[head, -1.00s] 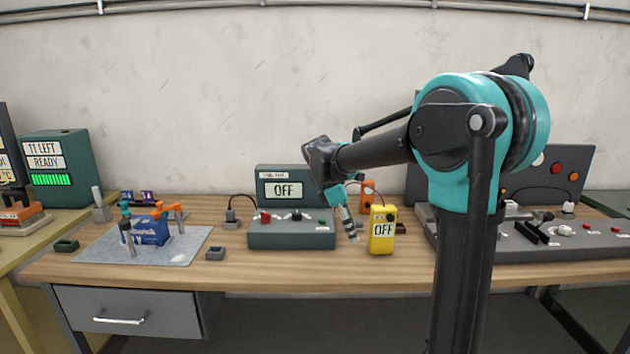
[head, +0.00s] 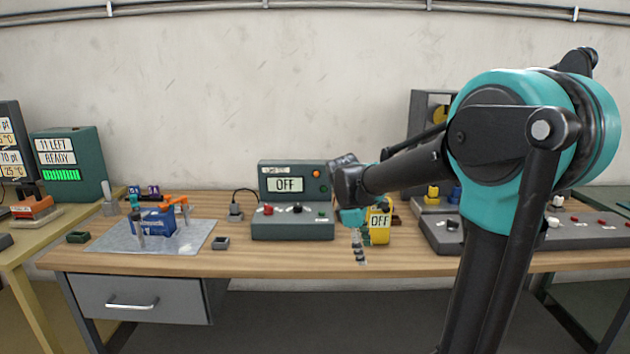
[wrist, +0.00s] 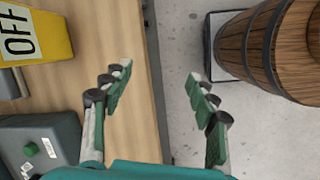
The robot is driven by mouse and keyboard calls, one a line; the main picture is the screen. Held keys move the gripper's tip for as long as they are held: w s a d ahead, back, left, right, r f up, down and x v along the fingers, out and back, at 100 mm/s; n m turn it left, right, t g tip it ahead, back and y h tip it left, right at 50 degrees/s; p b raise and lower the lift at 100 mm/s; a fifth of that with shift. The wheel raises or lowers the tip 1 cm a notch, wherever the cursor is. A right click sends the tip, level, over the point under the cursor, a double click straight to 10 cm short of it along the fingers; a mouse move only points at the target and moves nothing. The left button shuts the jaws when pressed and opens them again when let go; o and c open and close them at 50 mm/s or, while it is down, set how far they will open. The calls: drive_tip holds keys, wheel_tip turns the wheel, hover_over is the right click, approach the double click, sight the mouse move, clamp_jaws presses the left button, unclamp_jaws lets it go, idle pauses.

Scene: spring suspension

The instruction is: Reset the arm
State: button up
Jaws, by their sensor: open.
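My gripper (head: 360,250) hangs in front of the bench in the head view, just left of the yellow meter (head: 380,225) that reads OFF. In the wrist view, my gripper (wrist: 160,85) has its two fingers spread wide with nothing between them. The bench's front edge runs between the fingers there, with grey floor on the right. The yellow meter also shows at the upper left of the wrist view (wrist: 45,30). My arm reaches in from the right of the head view and partly hides the meter.
A green-grey power unit (head: 292,226) reading OFF stands mid-bench. A blue block (head: 153,221) in a fixture sits on a grey mat (head: 195,240) at left. A grey panel (head: 590,235) is at right. A wooden barrel (wrist: 275,45) stands beyond the bench edge in the wrist view.

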drive_tip(key=s+d+f+m+t+y, duration=0.1)
drive_tip(key=s+d+f+m, duration=0.1)
drive_tip(key=s+f+m, duration=0.4)
drive_tip(key=s+d+f+m+t+y, duration=0.2)
drive_tip(key=s+d+f+m, duration=0.1)
drive_tip(key=s+f+m, duration=0.4)
drive_tip(key=s, duration=0.3)
drive_tip(key=shift+s+f, duration=0.15)
drive_tip(key=shift+s, duration=0.25)
drive_tip(key=shift+d, duration=0.1)
